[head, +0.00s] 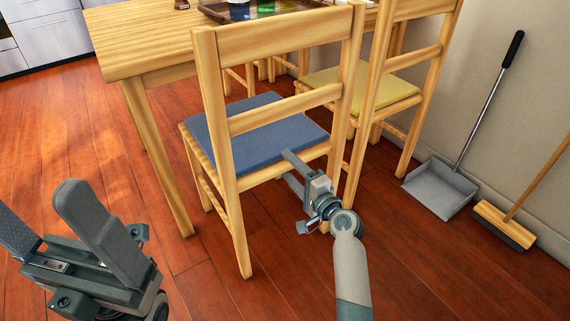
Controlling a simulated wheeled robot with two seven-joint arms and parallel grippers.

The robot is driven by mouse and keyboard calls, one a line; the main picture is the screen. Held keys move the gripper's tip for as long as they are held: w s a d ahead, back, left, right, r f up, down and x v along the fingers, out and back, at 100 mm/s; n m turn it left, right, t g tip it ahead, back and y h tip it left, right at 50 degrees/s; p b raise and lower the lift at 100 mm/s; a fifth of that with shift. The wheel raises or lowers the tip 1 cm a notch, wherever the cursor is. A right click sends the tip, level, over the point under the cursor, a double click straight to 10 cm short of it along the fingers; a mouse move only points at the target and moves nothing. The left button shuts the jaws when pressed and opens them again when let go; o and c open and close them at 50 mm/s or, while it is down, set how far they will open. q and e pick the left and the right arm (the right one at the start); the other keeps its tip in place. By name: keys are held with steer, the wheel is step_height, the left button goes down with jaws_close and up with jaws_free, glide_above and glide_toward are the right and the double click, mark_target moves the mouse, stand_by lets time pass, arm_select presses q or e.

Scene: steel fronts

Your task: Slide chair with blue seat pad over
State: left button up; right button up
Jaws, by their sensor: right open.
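The chair with the blue seat pad (262,135) stands in the middle of the head view, its slatted wooden back toward me and its seat side toward the table. My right gripper (287,165) is open at the rear of this chair, below the lower back slat and close to the seat's rear edge. Its fingertips overlap the seat area in the picture; I cannot tell whether they touch it. My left gripper (40,205) is open and empty at the lower left, well apart from the chair.
A wooden table (140,55) with a tray (210,12) stands behind the chair. A chair with a yellow pad (385,88) is close on the right. A dustpan (440,188) and a broom (505,223) are by the wall. The wooden floor at left is clear.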

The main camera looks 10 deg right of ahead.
mark_target(282, 160)
steer(key=shift+x, duration=2)
jaws_close()
